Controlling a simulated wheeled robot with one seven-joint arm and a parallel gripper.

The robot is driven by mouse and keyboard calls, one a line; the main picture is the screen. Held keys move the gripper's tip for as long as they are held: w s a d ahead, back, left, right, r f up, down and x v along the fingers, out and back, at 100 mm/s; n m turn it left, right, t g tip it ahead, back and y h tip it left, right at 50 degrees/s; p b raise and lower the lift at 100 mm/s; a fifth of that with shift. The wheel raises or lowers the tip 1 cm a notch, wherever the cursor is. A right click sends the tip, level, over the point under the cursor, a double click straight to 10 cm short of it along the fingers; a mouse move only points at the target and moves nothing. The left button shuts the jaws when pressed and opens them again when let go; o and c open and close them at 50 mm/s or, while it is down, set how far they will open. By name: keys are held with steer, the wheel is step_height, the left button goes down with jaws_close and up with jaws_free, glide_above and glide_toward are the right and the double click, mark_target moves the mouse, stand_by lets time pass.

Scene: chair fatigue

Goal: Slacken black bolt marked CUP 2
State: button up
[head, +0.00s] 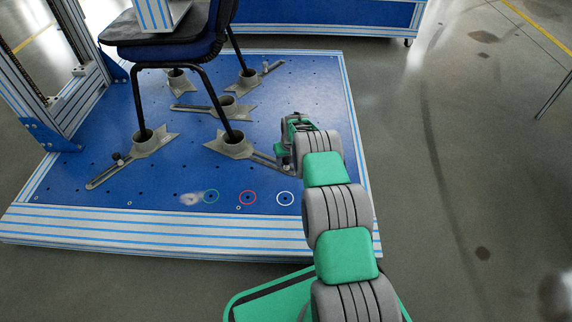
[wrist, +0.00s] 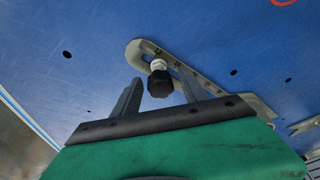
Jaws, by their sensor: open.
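A black bolt (wrist: 159,84) with a pale collar stands in the slot of a grey slotted clamp arm (wrist: 200,83). No CUP 2 marking is legible on it. My gripper (wrist: 160,79) is open, and the bolt shows between its two fingers with a gap on each side. I cannot tell how far the fingers reach down around it. In the head view my gripper (head: 284,158) is at the end of the slotted arm of the front right cup (head: 233,146), and it hides the bolt there.
The chair (head: 160,45) stands on the blue platform (head: 170,180) with legs in grey cups. Another black bolt (head: 117,158) is on the front left clamp. A frame post (head: 30,100) stands left.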

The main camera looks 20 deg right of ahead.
steer(key=m, duration=0.3)
steer(key=m+h, duration=0.1)
steer(key=m, duration=0.2)
steer(key=shift+a+h, duration=0.1)
steer(key=shift+h, duration=0.2)
jaws_close()
steer(key=shift+n, duration=1.2)
steer(key=shift+n+y, duration=0.5)
steer(key=shift+n, duration=0.1)
steer(key=n+y, duration=0.1)
steer(key=n, duration=0.2)
steer(key=shift+n, duration=0.4)
steer(key=n+y, duration=0.1)
steer(key=n, duration=0.3)
